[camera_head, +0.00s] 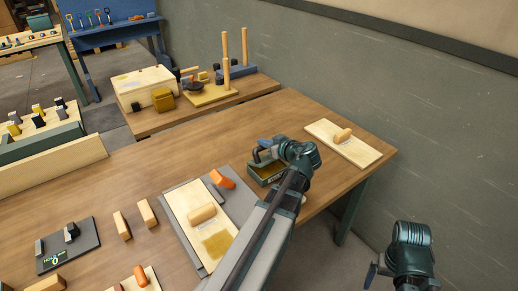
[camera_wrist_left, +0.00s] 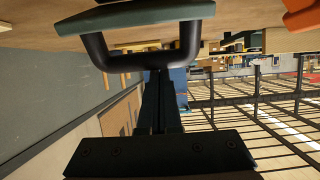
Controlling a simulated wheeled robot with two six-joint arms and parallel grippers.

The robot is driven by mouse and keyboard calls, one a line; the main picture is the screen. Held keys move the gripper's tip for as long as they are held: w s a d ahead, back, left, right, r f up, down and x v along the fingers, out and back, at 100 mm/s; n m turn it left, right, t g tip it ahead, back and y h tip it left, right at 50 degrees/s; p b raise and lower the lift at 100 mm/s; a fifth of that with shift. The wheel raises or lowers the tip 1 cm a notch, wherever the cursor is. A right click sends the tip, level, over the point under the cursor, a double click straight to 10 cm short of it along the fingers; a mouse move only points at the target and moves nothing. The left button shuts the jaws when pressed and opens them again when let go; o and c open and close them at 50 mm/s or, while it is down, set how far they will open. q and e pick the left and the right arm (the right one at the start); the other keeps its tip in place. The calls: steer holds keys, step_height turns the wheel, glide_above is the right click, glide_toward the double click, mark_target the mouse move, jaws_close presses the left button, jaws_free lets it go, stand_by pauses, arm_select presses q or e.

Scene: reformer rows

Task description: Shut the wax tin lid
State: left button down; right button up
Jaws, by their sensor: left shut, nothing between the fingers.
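The dark green wax tin (camera_head: 268,173) sits on the wooden table near its right end, partly hidden by my left arm. My left gripper (camera_head: 265,145) is shut and empty just above the tin. In the left wrist view, the fingers (camera_wrist_left: 160,80) point at a black U-shaped bar joined to a green slab (camera_wrist_left: 135,18), which looks like part of the tin. I cannot tell whether the fingers touch it, nor the lid's exact angle. My right gripper (camera_head: 373,273) is at the lower right, off the table; its jaws are unclear.
A pale board with a wooden-handled tool (camera_head: 342,135) lies right of the tin. A grey mat (camera_head: 178,212) with a board, a wooden block and an orange object lies left. A second table with a box (camera_head: 145,85) stands behind. The grey wall is close on the right.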

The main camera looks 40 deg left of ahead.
arm_select(q)
steer(key=shift+a+r+p, duration=0.1)
steer(key=shift+p, duration=0.35)
steer(key=shift+r+p, duration=0.25)
steer(key=shift+p, duration=0.05)
steer(key=r+p, duration=0.3)
steer(key=shift+w+a+r+p, duration=0.15)
steer(key=shift+a+r+p, duration=0.15)
steer(key=shift+a, duration=0.05)
steer(key=s+d+f+b, duration=0.1)
steer(key=s+d, duration=0.1)
steer(key=d, duration=0.7)
steer(key=shift+s+d+f+b, duration=0.3)
steer(key=shift+s+f+b, duration=0.05)
steer(key=shift+s, duration=0.05)
